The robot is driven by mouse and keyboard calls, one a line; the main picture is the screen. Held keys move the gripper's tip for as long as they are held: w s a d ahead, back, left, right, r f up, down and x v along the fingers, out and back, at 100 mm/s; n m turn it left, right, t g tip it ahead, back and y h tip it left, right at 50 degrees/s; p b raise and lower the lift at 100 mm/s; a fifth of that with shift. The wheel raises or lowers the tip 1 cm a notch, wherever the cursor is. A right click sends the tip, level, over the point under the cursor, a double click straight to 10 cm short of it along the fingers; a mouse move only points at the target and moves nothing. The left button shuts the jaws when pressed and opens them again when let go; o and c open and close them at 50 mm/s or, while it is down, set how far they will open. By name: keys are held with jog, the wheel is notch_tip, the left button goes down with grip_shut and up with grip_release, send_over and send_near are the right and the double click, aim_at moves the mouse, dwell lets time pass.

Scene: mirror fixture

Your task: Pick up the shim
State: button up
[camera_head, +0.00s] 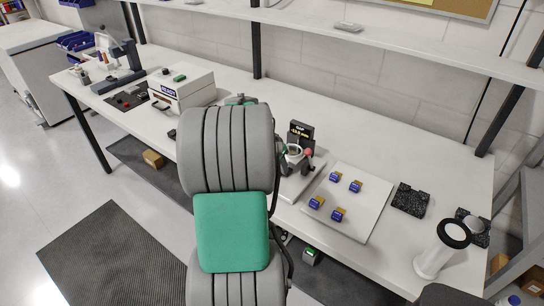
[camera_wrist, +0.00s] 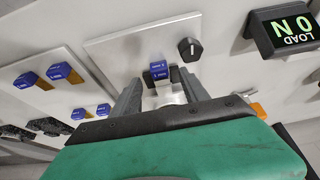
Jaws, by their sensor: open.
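In the wrist view, one blue-ended shim (camera_wrist: 159,69) is at a pale metal fixture plate (camera_wrist: 112,46). A bright silver part shows just below the blue end. My gripper (camera_wrist: 161,80) is open, with one finger on each side of the blue end and a gap on both sides. I cannot tell how far above the plate the fingertips are. More blue and brass shims (camera_wrist: 57,71) lie to the left in the wrist view. In the head view, several shims (camera_head: 335,177) lie on a white tray (camera_head: 371,202). My arm hides the gripper there.
A black knob (camera_wrist: 189,48) stands on the plate right of my fingers. A display reading "LOAD 0 N" (camera_wrist: 290,27) is at upper right. In the head view, a fixture with a red knob (camera_head: 308,153), dark blocks (camera_head: 410,200) and a white ring-topped stand (camera_head: 436,258) share the bench.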

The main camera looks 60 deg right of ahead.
jog(key=shift+x, duration=1.3)
grip_shut()
